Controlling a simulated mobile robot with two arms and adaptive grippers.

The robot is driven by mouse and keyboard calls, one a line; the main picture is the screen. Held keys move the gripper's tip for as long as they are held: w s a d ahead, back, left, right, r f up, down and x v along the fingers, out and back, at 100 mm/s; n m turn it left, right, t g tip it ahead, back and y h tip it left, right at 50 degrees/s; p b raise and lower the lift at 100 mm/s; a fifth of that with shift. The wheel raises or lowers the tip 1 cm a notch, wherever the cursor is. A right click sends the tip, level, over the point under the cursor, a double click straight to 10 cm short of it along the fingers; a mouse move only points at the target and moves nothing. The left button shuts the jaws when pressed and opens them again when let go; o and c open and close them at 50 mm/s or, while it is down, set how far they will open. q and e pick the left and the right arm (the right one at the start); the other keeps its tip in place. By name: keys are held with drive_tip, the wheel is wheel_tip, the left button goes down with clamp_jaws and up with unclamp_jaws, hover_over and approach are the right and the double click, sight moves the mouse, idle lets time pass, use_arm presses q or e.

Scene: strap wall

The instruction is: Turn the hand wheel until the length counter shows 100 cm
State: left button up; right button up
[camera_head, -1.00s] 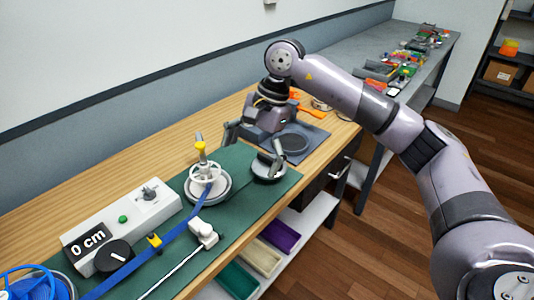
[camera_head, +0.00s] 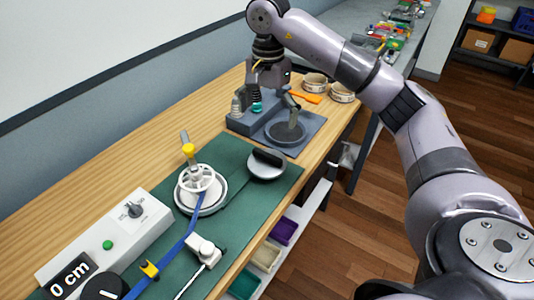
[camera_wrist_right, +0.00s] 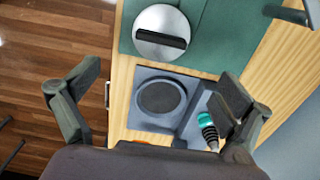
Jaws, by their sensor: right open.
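The hand wheel (camera_head: 200,180), white and spoked with a yellow knob (camera_head: 188,149), sits on the green mat in the head view. A blue strap (camera_head: 181,245) runs from it toward the lower left. The length counter (camera_head: 70,277), at the near end of a white box, reads 0 cm. My right gripper (camera_head: 272,97) is open and empty over the grey holder, behind and to the right of the wheel and apart from it. Its spread fingers (camera_wrist_right: 160,88) also show in the right wrist view. My left gripper is not in view.
A grey disc with a black handle (camera_head: 266,165) lies on the mat (camera_head: 233,210) between wheel and holder. The grey holder (camera_head: 308,128) has a dark round recess and a teal-topped item (camera_wrist_right: 206,122). A white clamp (camera_head: 203,249) and yellow clip (camera_head: 149,269) are near the strap.

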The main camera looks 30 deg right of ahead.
wheel_tip(320, 180, down, 4)
drive_tip(key=r, duration=0.1)
hover_over(267, 154)
wheel_tip(267, 154, down, 5)
drive_tip(key=shift+s+r, duration=0.1)
wheel_tip(267, 154, down, 4)
drive_tip(key=shift+f, duration=0.1)
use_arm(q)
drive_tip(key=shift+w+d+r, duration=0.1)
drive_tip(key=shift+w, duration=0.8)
use_arm(e)
drive_tip(key=shift+f, duration=0.65)
drive_tip(key=shift+c, duration=0.2)
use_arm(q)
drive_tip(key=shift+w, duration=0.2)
use_arm(e)
drive_tip(key=c, duration=1.1)
